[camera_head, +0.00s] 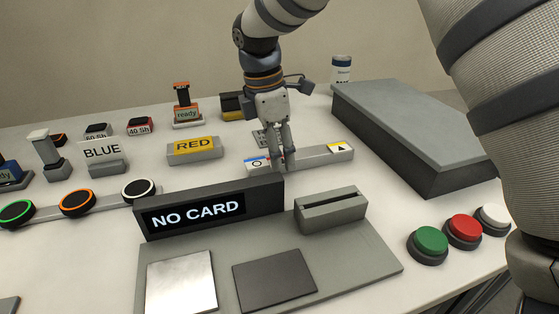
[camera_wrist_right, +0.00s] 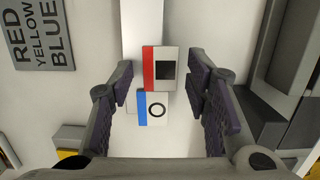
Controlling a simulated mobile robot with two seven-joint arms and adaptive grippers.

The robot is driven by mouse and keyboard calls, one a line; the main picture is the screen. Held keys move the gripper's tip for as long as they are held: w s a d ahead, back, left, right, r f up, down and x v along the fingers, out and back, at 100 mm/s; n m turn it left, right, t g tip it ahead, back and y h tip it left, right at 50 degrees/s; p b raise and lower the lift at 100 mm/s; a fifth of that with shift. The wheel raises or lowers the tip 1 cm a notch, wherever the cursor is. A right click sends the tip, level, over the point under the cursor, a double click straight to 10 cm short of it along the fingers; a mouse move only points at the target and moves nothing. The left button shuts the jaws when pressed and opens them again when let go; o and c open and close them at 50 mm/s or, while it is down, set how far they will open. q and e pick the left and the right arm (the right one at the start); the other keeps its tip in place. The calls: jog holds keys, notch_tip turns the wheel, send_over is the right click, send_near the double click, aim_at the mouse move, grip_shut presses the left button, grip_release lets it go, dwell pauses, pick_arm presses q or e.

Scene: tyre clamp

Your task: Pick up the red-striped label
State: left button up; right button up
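The red-striped label (camera_wrist_right: 160,67) shows in the right wrist view as a small white card with a red stripe and a black square. It lies on a light bar (camera_wrist_right: 142,20), edge to edge with a blue-striped label (camera_wrist_right: 153,108) bearing a ring. My right gripper (camera_wrist_right: 160,88) is open and empty, with one finger on each side of the labels and apart from them. In the head view my right gripper (camera_head: 283,160) points down over the bar and hides the red-striped label. The blue-striped label (camera_head: 258,163) shows beside it. My left gripper is not in view.
A yellow-striped label (camera_head: 340,147) lies on the bar's right end. In front stand a "NO CARD" display (camera_head: 210,211) and a slotted block (camera_head: 332,210). A large grey box (camera_head: 410,130) stands to the right. A RED sign block (camera_head: 194,149) is to the left.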

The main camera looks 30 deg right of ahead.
jog(key=shift+f, duration=0.1)
jog(key=c, duration=0.4)
